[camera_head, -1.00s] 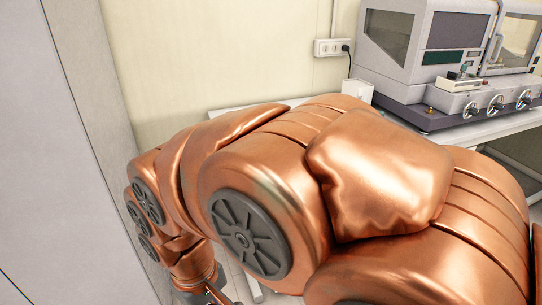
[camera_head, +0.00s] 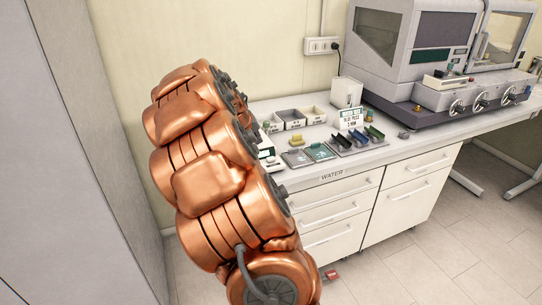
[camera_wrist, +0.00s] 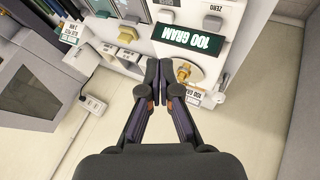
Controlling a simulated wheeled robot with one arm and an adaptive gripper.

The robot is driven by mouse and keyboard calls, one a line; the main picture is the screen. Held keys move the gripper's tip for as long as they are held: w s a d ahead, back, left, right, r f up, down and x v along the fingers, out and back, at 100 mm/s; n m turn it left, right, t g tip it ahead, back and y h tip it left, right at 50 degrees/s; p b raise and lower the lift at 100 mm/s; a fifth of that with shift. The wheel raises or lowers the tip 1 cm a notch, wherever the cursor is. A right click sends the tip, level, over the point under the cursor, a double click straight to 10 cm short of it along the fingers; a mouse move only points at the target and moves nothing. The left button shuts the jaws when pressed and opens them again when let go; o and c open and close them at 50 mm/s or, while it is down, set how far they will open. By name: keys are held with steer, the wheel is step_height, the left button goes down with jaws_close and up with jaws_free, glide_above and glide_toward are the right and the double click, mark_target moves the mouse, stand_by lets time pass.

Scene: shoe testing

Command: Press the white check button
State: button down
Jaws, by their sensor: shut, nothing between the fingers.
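My gripper (camera_wrist: 165,72) is shut and empty in the wrist view, its fingertips beside a white device with a dark "100 GRAM" sign (camera_wrist: 188,41). A brass weight (camera_wrist: 183,72) sits just right of the fingertips. A grey button (camera_wrist: 212,22) lies by a "ZERO" label at the top. I cannot make out which piece is the white check button. In the head view my arm hides my gripper and part of a white device (camera_head: 266,152) at the counter's left end.
The white counter (camera_head: 330,175) holds small bins (camera_head: 292,118), coloured trays (camera_head: 319,152), a sign (camera_head: 350,117) and a large grey machine (camera_head: 410,50). A wall socket (camera_head: 322,45) is behind. A tall grey panel (camera_head: 60,150) stands left.

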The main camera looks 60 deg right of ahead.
steer(key=w+d+f+h, duration=0.1)
steer(key=d, duration=0.8)
steer(key=shift+p, duration=0.3)
steer(key=b, duration=0.2)
glide_above(270, 159)
step_height(270, 159, down, 8)
steer(key=shift+w+d+r, duration=0.1)
steer(key=shift+r, duration=0.05)
steer(key=shift+f+b, duration=0.6)
steer(key=shift+b, duration=0.1)
steer(key=shift+f+b, duration=0.2)
steer(key=shift+b, duration=0.1)
stand_by(0.4)
steer(key=shift+f+b, duration=0.2)
steer(key=shift+b, duration=0.15)
